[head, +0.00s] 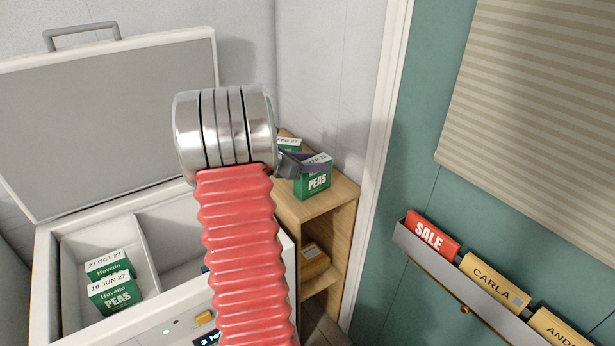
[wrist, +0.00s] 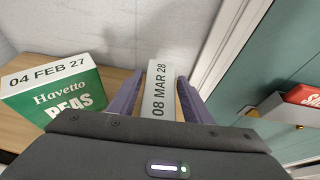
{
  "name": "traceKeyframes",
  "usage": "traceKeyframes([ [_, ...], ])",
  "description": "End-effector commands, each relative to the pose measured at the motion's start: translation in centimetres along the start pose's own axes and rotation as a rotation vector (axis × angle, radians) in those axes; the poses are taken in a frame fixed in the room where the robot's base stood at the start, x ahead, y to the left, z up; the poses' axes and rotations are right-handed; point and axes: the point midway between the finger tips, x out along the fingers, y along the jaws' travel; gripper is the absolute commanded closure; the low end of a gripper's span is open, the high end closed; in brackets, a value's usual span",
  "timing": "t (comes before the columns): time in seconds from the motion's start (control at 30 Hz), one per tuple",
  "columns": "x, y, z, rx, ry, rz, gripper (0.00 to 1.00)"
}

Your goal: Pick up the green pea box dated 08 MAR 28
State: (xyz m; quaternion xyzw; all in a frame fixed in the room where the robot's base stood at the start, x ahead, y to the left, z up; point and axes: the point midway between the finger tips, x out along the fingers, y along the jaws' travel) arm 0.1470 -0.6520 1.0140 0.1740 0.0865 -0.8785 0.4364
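The green pea box dated 08 MAR 28 (wrist: 158,90) stands upright on the wooden shelf top, its white dated top facing up in the wrist view. In the head view its green PEAS front (head: 314,185) shows at the right end of the shelf top. My gripper (wrist: 160,85) is over it, with one purple finger along each side of the box's top. The fingers look open, with a thin gap beside the box. In the head view the gripper (head: 303,163) is partly hidden by my wrist.
A similar pea box dated 04 FEB 27 (wrist: 55,90) stands close on the left. Two more pea boxes (head: 113,280) sit in the open white chest (head: 143,255). A white wall, a door frame and a teal door with a card rack (head: 430,262) bound the right side.

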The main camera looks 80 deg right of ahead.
Motion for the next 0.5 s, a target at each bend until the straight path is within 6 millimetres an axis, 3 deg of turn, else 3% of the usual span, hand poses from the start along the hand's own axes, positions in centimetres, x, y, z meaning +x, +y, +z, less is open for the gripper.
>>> traceKeyframes([
  [0.5,-0.03,0.02,-0.01,0.0,0.0,0.0,0.92],
])
